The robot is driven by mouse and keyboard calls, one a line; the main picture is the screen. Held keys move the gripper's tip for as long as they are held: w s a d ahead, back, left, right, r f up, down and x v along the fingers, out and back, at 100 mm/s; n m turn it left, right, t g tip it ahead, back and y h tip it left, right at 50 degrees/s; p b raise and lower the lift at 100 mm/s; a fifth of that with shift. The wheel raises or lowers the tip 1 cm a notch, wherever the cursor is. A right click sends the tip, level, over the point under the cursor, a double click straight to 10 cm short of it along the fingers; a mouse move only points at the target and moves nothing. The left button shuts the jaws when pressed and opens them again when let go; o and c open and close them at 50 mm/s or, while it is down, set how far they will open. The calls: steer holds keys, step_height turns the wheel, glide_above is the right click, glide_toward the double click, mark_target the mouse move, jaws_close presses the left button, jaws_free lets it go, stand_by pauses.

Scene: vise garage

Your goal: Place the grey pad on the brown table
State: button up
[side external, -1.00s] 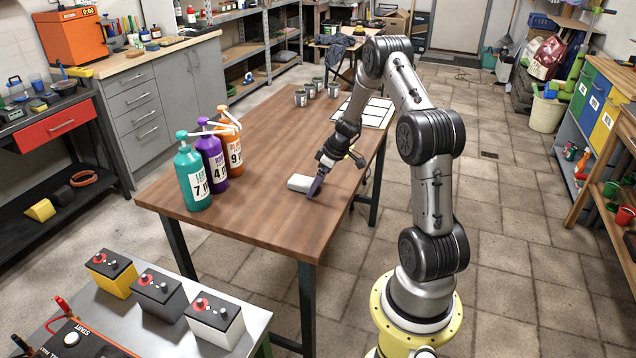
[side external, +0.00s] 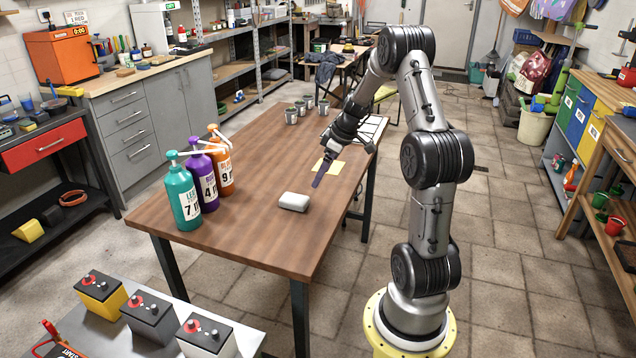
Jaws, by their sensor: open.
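The grey pad (side external: 294,201), a small light-grey rounded block, lies flat on the brown table (side external: 250,238) near its right front edge. My gripper (side external: 318,183) is open and empty, with its dark fingers pointing down. It is above and to the right of the pad in the picture, apart from it. A yellow square (side external: 330,166) lies on the table just behind my fingers, partly hidden by them.
Teal (side external: 183,195), purple (side external: 203,178) and orange (side external: 222,163) pump bottles stand on the table's left. Several small grey pots (side external: 291,115) and a white gridded sheet (side external: 371,130) are farther back. The table's front is clear.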

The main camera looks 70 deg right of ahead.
steer(key=a+r, duration=0.7)
steer(key=a, duration=0.5)
steer(key=a+r, duration=0.7)
steer(key=a, duration=0.4)
steer(key=s+a+t, duration=0.1)
steer(key=s+a, duration=1.1)
steer(key=s, duration=0.1)
steer(key=shift+s+r, duration=0.25)
steer(key=shift+r, duration=0.15)
